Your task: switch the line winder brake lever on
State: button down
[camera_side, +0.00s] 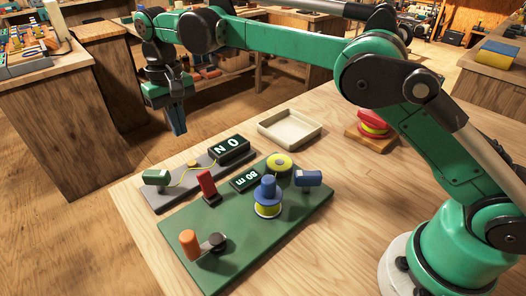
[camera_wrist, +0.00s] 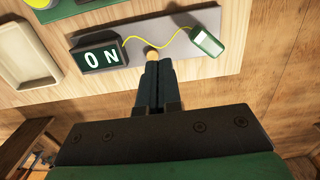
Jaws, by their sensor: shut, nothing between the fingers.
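The line winder is a green board (camera_side: 285,222) on the table, with an orange-handled crank (camera_side: 190,243), yellow line spools, a blue knob (camera_side: 267,190) and a dark "80 m" display (camera_side: 245,179). A red upright lever (camera_side: 206,186) stands on its far left edge, leaning slightly; I cannot tell for sure that it is the brake lever. A grey plate beside the board carries a display (camera_side: 229,148) reading "ON", also in the wrist view (camera_wrist: 99,57). My gripper (camera_side: 178,131) is shut and empty, raised near the table's far edge. Its fingertips (camera_wrist: 158,64) appear just below a small yellowish knob (camera_wrist: 152,55).
A green-and-white device (camera_wrist: 207,43) sits on the grey plate, joined by a yellow cord to the display. A blue-ended piece (camera_side: 308,178) stands on the board's right. A cream tray (camera_side: 290,128) and a red spool (camera_side: 373,123) on a wooden block lie behind. The table's right front is bare.

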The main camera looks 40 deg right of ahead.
aim_at(204, 173)
jog(key=f, duration=0.8)
jog(key=shift+s+f, duration=0.2)
jog(key=shift+s, duration=0.05)
jog(key=shift+s+f, duration=0.1)
jog(key=shift+s, duration=0.25)
jog(key=shift+s+r, duration=0.3)
jog(key=shift+s, duration=0.45)
jog(key=shift+s+r, duration=0.3)
jog(key=shift+s, duration=0.45)
jog(key=shift+s+r+t, duration=0.25)
jog(key=shift+s+t, duration=0.1)
jog(key=shift+t, duration=0.35)
jog(key=shift+s+r+t, duration=0.2)
jog(key=shift+s+t, duration=0.35)
jog(key=shift+t, duration=0.45)
jog(key=s+t, duration=0.2)
jog(key=t, duration=0.1)
jog(key=shift+r, duration=0.35)
